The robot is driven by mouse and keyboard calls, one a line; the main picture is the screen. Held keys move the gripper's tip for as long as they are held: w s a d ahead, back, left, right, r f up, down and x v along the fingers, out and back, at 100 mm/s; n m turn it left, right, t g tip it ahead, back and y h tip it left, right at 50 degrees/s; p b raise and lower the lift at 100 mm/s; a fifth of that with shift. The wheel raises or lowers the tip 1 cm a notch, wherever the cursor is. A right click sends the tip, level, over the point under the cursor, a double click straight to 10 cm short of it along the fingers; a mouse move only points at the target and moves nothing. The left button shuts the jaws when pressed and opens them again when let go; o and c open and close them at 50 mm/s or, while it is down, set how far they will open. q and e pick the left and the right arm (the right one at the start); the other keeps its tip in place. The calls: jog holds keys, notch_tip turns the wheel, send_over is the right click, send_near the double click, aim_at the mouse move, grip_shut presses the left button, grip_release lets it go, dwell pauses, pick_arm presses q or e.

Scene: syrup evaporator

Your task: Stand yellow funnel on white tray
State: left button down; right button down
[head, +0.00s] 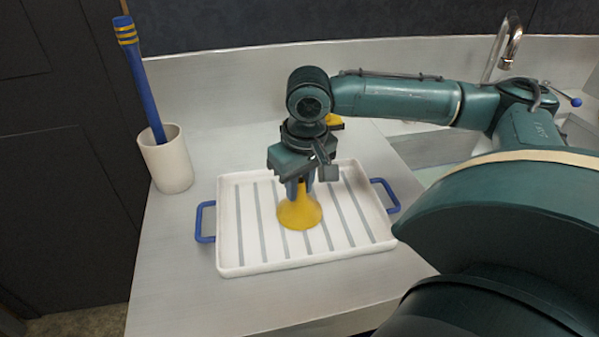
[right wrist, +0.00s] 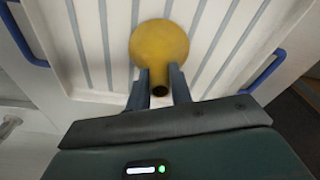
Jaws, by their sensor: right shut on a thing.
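The yellow funnel (head: 300,213) is over the middle of the white tray (head: 260,262), wide mouth down and spout up. My right gripper (head: 299,192) is above it, shut on its narrow spout. In the right wrist view the funnel (right wrist: 160,45) shows between the two fingers (right wrist: 159,88), with the open spout end facing the camera. The funnel's rim looks at or very near the tray's striped floor; I cannot tell if it touches. The tray also shows in the right wrist view (right wrist: 100,92). My left gripper is not in view.
A white cup (head: 166,163) with a blue stick (head: 143,85) stands left of the tray. The tray has blue handles (head: 205,222) at both ends. A small yellow thing (head: 334,122) is partly hidden behind my right arm. A metal tap (head: 510,42) stands at the back right.

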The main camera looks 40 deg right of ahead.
jog(key=c, duration=1.2)
grip_release()
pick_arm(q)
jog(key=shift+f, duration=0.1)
pick_arm(e)
jog(key=o, duration=0.5)
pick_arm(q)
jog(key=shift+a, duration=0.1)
pick_arm(e)
notch_tip(320, 180, up, 4)
jog(key=p, duration=0.5)
notch_tip(320, 180, up, 5)
jog(key=p, duration=0.6)
jog(key=shift+f, duration=0.1)
jog(key=shift+r, duration=0.2)
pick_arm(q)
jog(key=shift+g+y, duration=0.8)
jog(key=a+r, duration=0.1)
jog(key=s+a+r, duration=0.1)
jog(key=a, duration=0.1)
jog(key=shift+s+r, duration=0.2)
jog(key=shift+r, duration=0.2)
pick_arm(e)
notch_tip(320, 180, up, 4)
jog(key=shift+f, duration=0.1)
